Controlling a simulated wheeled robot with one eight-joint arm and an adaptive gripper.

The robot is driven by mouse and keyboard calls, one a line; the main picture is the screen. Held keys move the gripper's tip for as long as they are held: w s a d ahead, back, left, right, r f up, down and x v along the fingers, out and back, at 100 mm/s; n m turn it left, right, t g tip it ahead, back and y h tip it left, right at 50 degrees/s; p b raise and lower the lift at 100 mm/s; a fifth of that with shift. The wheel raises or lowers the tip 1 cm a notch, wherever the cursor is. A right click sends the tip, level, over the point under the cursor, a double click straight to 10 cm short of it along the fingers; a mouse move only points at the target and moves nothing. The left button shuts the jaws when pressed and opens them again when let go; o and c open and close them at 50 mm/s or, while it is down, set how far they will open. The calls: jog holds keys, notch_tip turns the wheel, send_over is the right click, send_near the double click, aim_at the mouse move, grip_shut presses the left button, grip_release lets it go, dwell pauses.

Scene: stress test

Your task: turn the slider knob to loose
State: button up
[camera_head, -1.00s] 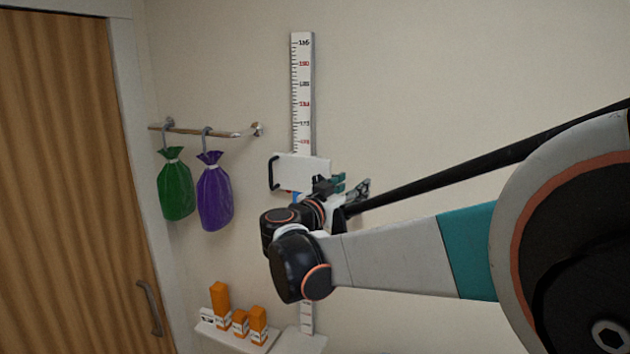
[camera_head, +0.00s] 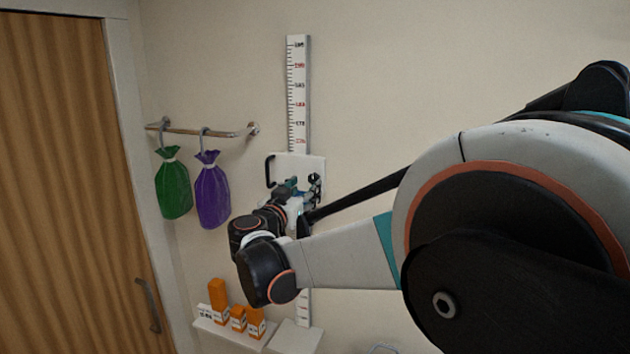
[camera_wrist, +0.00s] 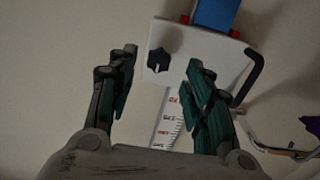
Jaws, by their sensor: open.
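The white slider plate (camera_head: 309,164) sits on the tall wall ruler (camera_head: 299,95) and has a black handle on its left in the head view. In the wrist view the slider plate (camera_wrist: 203,64) carries a black knob (camera_wrist: 158,61) and a blue part (camera_wrist: 215,14). My gripper (camera_wrist: 160,75) is open and empty, its fingers on either side of the view with the knob between them in the picture. The gap in depth to the knob is hard to judge. In the head view my gripper (camera_head: 300,190) covers the lower part of the plate.
A rail (camera_head: 205,131) left of the ruler holds a green bag (camera_head: 174,185) and a purple bag (camera_head: 212,192). Orange boxes (camera_head: 219,300) stand on a low shelf (camera_head: 236,335). A wooden door (camera_head: 65,190) is at the far left.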

aim_at(313, 182)
jog(key=shift+p+x, duration=0.45)
jog(key=shift+x, duration=2.1)
jog(key=c, duration=1.1)
